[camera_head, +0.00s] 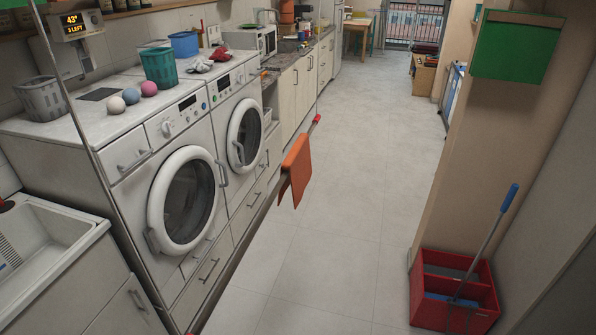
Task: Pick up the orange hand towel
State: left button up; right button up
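An orange hand towel (297,167) hangs draped over a long thin rail (236,255) that runs low along the front of the washing machines and cabinets. The towel is near the rail's far end, above the pale tiled floor. Its lower part hangs free. Neither of my grippers shows in the head view.
Two white front-loading machines (185,205) stand at left, with baskets and colored balls on top. A white sink (45,245) is at the near left. A red bucket (455,290) with a blue-handled tool stands at right. The tiled floor (355,200) between is clear.

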aim_at(297, 161)
jog(key=i+l, duration=0.1)
jog(key=l, duration=0.15)
jog(key=i+l, duration=0.1)
jog(key=i+l+u, duration=0.15)
jog(key=l+u, duration=0.15)
jog(key=l, duration=0.15)
jog(key=i+l+u, duration=0.1)
jog(key=l+u, duration=0.25)
jog(key=l, duration=0.15)
jog(key=l+u, duration=0.3)
jog(key=l, duration=0.15)
